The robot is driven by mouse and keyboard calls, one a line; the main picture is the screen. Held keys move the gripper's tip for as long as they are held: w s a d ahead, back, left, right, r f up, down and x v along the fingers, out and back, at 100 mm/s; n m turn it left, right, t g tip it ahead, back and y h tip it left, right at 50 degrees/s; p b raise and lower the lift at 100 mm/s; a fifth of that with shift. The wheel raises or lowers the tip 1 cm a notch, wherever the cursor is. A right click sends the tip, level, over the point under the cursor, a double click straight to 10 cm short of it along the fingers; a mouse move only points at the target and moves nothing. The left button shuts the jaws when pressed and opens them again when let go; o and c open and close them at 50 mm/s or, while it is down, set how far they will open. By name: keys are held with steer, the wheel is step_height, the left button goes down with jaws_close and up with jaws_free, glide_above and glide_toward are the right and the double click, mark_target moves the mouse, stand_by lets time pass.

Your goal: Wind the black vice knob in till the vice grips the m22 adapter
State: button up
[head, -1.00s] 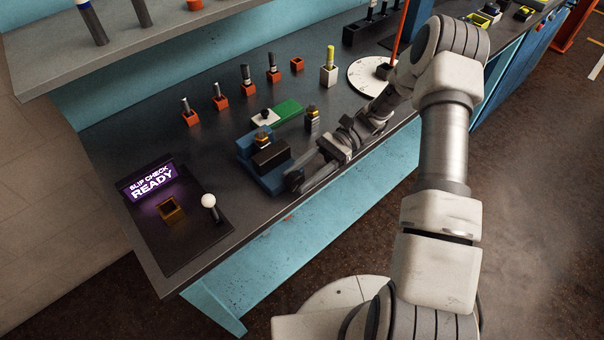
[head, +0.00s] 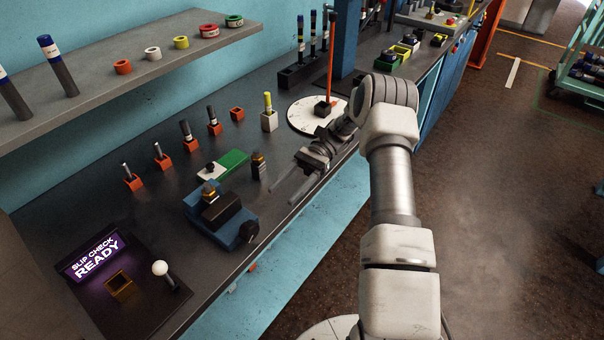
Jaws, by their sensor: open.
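The blue vice (head: 205,222) stands near the front edge of the bench, with a dark jaw block (head: 222,212) on it. The black vice knob (head: 250,232) is on its right end, in plain sight. A brass-and-dark fitting, apparently the m22 adapter (head: 209,190), stands upright in the vice behind the dark block. I cannot tell whether the jaws touch it. My gripper (head: 282,197) is open and empty, up and to the right of the knob and apart from it, with its two fingers pointing down-left.
A second dark fitting (head: 258,163) stands close behind the gripper, by a green-and-white plate (head: 228,164). The slip check station (head: 120,280) with a white-balled lever is at the front left. Orange holders with pins (head: 163,161) line the back. A white round plate (head: 310,117) lies beyond.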

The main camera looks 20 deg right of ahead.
steer(key=shift+p+v, duration=0.5)
steer(key=shift+v, duration=2.55)
steer(key=shift+r, duration=0.1)
steer(key=s+a+r+n+t+h, duration=0.25)
steer(key=a+r+h, duration=0.2)
steer(key=r, duration=0.35)
steer(key=s+a+r+n+t+h, duration=0.25)
steer(key=s+r+h, duration=0.2)
steer(key=r, duration=0.35)
steer(key=s+r+n+t+h, duration=0.2)
steer(key=s+t, duration=0.3)
steer(key=s, duration=0.3)
steer(key=s+d+r+n+t+h, duration=0.1)
steer(key=s+r+n+t, duration=0.3)
steer(key=s, duration=0.4)
steer(key=shift+s+t+h, duration=0.25)
steer(key=shift+t+h, duration=0.15)
steer(key=shift+h, duration=0.4)
